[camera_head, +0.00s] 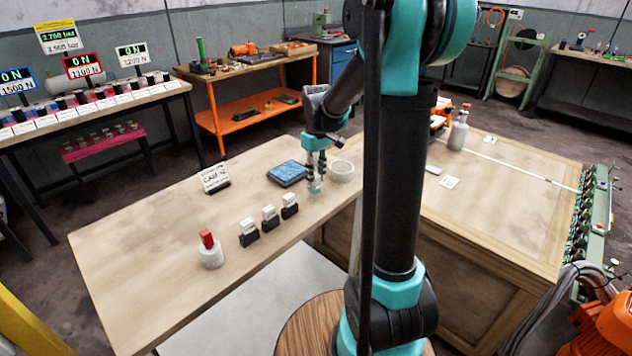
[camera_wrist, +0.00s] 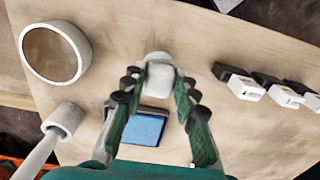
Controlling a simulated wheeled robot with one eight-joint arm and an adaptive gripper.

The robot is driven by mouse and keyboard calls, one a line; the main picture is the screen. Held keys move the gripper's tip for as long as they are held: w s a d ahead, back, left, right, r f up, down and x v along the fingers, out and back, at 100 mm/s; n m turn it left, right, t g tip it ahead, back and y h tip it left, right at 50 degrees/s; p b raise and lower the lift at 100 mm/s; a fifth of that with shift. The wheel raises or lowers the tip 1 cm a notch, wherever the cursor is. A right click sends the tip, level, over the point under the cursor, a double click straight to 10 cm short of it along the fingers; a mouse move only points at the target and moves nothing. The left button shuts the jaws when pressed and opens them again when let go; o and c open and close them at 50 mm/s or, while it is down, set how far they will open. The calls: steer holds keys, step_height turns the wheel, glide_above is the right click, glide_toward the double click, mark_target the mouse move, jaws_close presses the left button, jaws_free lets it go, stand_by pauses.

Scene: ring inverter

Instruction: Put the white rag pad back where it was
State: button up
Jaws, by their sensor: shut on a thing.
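A pale greenish round thing (camera_head: 315,186) shows at the fingertips in the head view. In the wrist view it is partly hidden behind the white pad, and I cannot tell whether they touch. The blue pad in a dark tray (camera_head: 287,173) lies just left of my gripper; it also shows between the fingers in the wrist view (camera_wrist: 146,128).
A pale ring (camera_head: 341,171) stands close right of my gripper. Several black-and-white blocks (camera_head: 269,217) stand in a row to the left front. A red-topped grey cylinder (camera_head: 211,251) and a sign card (camera_head: 215,177) are farther left. The table's left end is mostly clear.

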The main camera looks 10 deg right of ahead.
mark_target(317, 176)
steer(key=shift+f, duration=1.25)
steer(key=shift+f, duration=0.1)
steer(key=o, duration=1)
step_height(317, 176, up, 12)
steer(key=shift+f, duration=0.1)
steer(key=shift+s+d, duration=0.1)
steer(key=shift+s, duration=0.1)
steer(key=s+d+f+m+t, duration=0.1)
steer(key=s+f+m, duration=0.1)
steer(key=s+f, duration=0.3)
steer(key=s+d+f+m+t, duration=0.1)
steer(key=s+f+m+t, duration=0.1)
steer(key=s+f, duration=0.3)
steer(key=s+d+f+m+t, duration=0.1)
steer(key=s+f+m, duration=0.2)
steer(key=s, duration=0.8)
steer(key=shift+s+d+f, duration=0.1)
steer(key=shift+d+f, duration=0.15)
steer(key=shift+f, duration=0.8)
